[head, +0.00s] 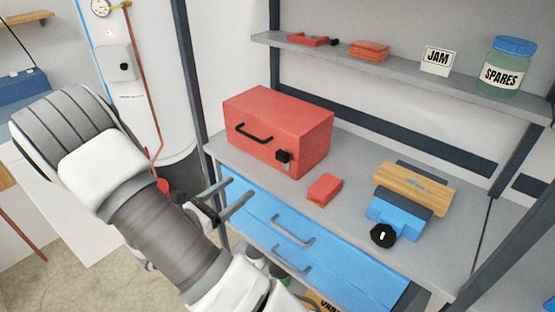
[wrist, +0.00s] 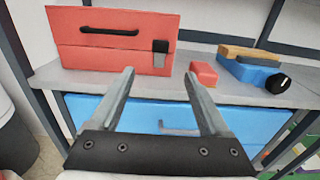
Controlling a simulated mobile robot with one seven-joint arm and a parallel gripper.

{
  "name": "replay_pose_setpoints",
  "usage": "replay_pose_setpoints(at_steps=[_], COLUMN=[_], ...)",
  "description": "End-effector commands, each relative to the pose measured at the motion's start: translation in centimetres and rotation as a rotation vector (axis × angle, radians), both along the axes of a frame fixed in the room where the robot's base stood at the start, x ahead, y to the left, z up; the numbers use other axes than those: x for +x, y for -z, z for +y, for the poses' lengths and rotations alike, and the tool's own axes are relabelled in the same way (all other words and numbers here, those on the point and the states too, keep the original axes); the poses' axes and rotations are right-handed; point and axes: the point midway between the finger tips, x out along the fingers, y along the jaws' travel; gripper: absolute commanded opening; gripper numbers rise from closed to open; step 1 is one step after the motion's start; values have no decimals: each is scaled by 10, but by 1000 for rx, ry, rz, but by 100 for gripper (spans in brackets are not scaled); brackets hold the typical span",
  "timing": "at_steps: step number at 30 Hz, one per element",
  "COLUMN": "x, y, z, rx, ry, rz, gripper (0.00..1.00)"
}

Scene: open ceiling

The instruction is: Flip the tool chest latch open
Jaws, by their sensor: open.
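The red tool chest (head: 290,122) sits on the grey bench, with a black handle (head: 253,134) on its front. Its black and grey latch (head: 283,156) is at the right of the front face, and I cannot tell its exact position. In the wrist view the chest (wrist: 70,55) is ahead of my gripper, with the latch (wrist: 160,47) at upper middle. My gripper (head: 240,194) is open and empty, in front of the bench and lower left of the chest. In the wrist view the fingers (wrist: 160,85) point toward the chest, apart from it, with the latch between and beyond them.
A small red block (head: 325,188) lies right of the chest. A blue tool with a black knob (head: 383,235) and a wooden block (head: 415,187) stand further right. Blue drawers (head: 330,262) with grey handles are below the bench top. A shelf (head: 395,68) runs above.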

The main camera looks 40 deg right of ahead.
Motion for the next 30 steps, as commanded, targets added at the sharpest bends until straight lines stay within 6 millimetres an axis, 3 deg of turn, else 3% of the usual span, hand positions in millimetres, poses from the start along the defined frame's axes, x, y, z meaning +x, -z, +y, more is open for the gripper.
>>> replay_pose_setpoints(at_steps=[18, 24, 30], x=[9, 12, 13], y=[0, 0, 0], z=[-127, -155, -165], rx=[2, 2, 2], ry=[8, 6, 3], rz=[-2, -2, -1], gripper=[80, 80, 80])
